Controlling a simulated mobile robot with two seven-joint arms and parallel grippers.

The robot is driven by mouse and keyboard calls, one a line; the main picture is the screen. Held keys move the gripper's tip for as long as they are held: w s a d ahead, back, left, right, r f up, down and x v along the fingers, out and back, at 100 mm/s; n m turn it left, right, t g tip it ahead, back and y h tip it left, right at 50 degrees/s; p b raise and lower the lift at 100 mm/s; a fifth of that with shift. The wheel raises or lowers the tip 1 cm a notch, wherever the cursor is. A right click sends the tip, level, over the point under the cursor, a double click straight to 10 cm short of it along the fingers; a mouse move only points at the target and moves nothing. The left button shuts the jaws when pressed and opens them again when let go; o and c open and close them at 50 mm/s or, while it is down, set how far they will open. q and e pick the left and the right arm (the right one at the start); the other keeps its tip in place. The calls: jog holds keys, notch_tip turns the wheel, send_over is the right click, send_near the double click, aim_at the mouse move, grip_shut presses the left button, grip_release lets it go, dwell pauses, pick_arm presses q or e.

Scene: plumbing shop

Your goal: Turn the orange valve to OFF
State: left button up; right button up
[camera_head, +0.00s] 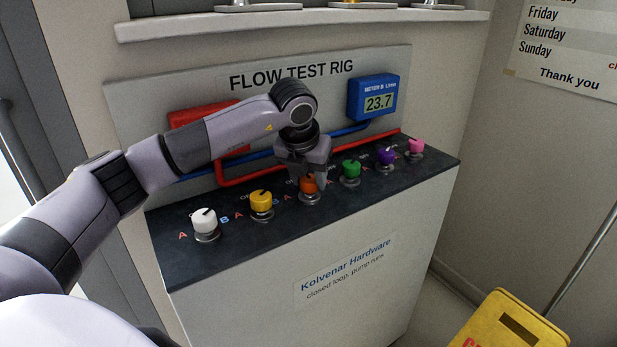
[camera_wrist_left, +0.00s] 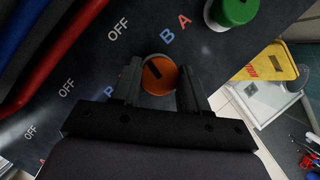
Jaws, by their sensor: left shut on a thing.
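The orange valve (camera_head: 309,184) stands third from the left in the row of knobs on the dark top of the flow test rig. My left gripper (camera_head: 306,176) reaches down over it from above and is shut on its knob. In the left wrist view the orange knob (camera_wrist_left: 159,75) sits between the two dark fingers, with a dark pointer mark on its top. Letters B and A and the word OFF (camera_wrist_left: 118,31) are printed on the panel around it. In the head view the gripper hides much of the knob and its label. My right gripper is not in view.
White (camera_head: 205,222) and yellow (camera_head: 261,203) knobs stand to the left; green (camera_head: 350,171), purple (camera_head: 386,157) and pink (camera_head: 416,147) knobs to the right. A blue meter (camera_head: 377,97) reads 23.7. Red and blue pipes run behind the knobs. A yellow sign (camera_head: 508,322) stands at lower right.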

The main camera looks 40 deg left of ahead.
pick_arm(q)
jog(key=shift+n, duration=0.6)
jog(key=shift+y, duration=0.3)
jog(key=shift+r, duration=0.1)
jog(key=o, duration=1)
jog(key=shift+o, duration=0.2)
jog(key=v, duration=0.7)
